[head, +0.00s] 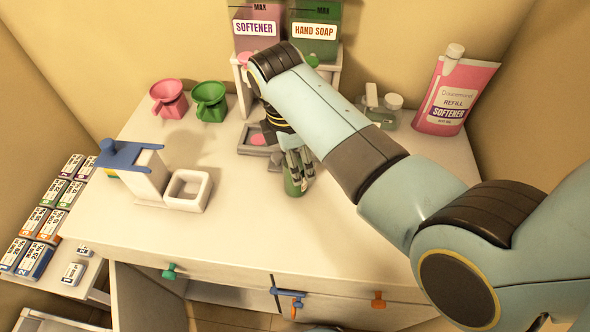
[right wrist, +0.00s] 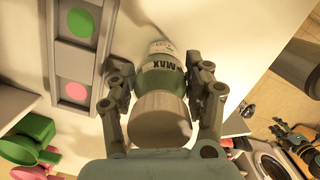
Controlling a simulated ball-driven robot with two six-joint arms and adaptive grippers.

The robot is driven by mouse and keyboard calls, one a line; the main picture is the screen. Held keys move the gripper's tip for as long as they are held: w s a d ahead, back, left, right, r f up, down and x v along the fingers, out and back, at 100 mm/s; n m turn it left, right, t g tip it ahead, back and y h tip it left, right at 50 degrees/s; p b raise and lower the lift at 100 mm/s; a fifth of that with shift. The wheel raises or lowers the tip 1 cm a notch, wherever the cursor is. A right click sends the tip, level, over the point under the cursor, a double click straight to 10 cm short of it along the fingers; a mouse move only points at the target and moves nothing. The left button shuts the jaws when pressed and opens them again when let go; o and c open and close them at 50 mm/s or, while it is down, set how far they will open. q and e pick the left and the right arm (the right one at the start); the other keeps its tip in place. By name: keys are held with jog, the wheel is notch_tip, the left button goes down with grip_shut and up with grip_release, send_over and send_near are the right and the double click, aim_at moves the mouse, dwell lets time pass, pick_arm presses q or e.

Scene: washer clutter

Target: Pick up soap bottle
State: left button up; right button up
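A small green soap bottle (head: 294,186) stands on the white worktop, below my right gripper (head: 298,163). In the right wrist view the bottle (right wrist: 165,62) shows a green band marked MAX and a wide grey-beige top towards the camera. The fingers of my right gripper (right wrist: 163,75) lie on both sides of the bottle, very close to it. Whether they press on it cannot be told. The bottle looks upright on the worktop.
A softener dispenser (head: 257,24) and a hand soap dispenser (head: 315,27) stand behind. Pink (head: 169,98) and green (head: 209,101) funnels are at the back left. A white square dish (head: 188,190) stands left. A pink refill pouch (head: 456,95) leans at the right. The front worktop is clear.

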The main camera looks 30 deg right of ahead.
jog(key=shift+s, duration=0.1)
jog(key=c, duration=0.7)
jog(key=shift+c, duration=0.8)
pick_arm(q)
jog(key=shift+w+t, duration=0.3)
jog(key=shift+w, duration=0.85)
pick_arm(e)
jog(key=shift+r, duration=0.15)
